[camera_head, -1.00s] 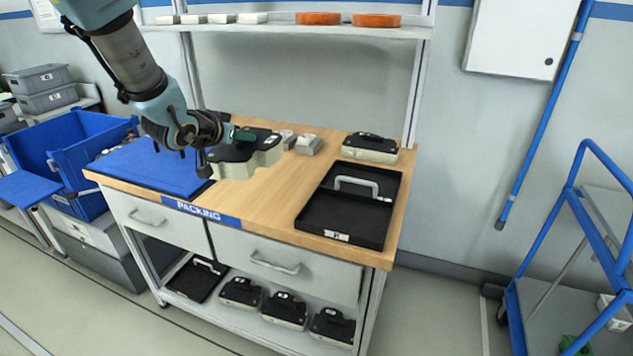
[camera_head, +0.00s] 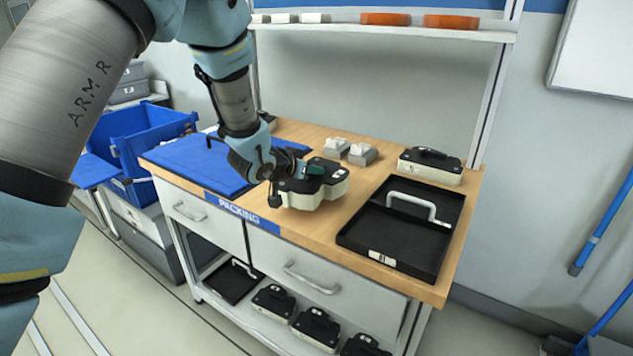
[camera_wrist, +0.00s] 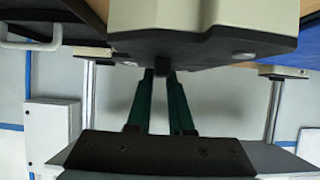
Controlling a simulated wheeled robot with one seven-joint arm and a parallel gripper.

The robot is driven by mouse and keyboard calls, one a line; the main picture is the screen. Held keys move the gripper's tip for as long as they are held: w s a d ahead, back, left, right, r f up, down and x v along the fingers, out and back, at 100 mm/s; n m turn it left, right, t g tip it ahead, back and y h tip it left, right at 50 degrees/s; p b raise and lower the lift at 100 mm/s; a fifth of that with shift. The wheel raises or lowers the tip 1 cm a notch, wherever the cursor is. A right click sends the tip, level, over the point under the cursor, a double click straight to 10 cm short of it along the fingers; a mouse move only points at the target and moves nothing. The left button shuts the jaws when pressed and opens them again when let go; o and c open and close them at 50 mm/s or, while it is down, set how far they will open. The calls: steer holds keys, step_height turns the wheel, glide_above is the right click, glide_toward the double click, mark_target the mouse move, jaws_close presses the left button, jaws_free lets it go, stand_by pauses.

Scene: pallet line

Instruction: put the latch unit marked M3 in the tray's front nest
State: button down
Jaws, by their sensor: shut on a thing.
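My gripper (camera_head: 314,169) is shut on a latch unit (camera_head: 312,195) with a black top and cream body, over the bench's middle, left of the tray. I cannot read its mark or tell its gap above the wood. In the wrist view, the unit (camera_wrist: 205,22) fills the top, at the tips of my green fingers (camera_wrist: 165,76). The black tray (camera_head: 380,257) lies on the bench's right part, with a grey handle across its middle. Its front and back nests look empty. Another latch unit (camera_head: 430,167) stands behind the tray.
A blue mat (camera_head: 195,165) covers the bench's left end. Two small grey-white blocks (camera_head: 362,154) lie behind the held unit. A shelf (camera_head: 400,33) runs above the back. Several more units and another tray (camera_head: 232,283) sit on the lower shelf.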

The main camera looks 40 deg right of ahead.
mark_target(308, 182)
steer(key=shift+f+p, duration=0.45)
steer(key=shift+f, duration=1.45)
steer(key=shift+f, duration=0.2)
steer(key=c, duration=0.8)
jaws_free()
steer(key=shift+r, duration=0.2)
steer(key=b+v, duration=0.3)
steer(key=v, duration=0.9)
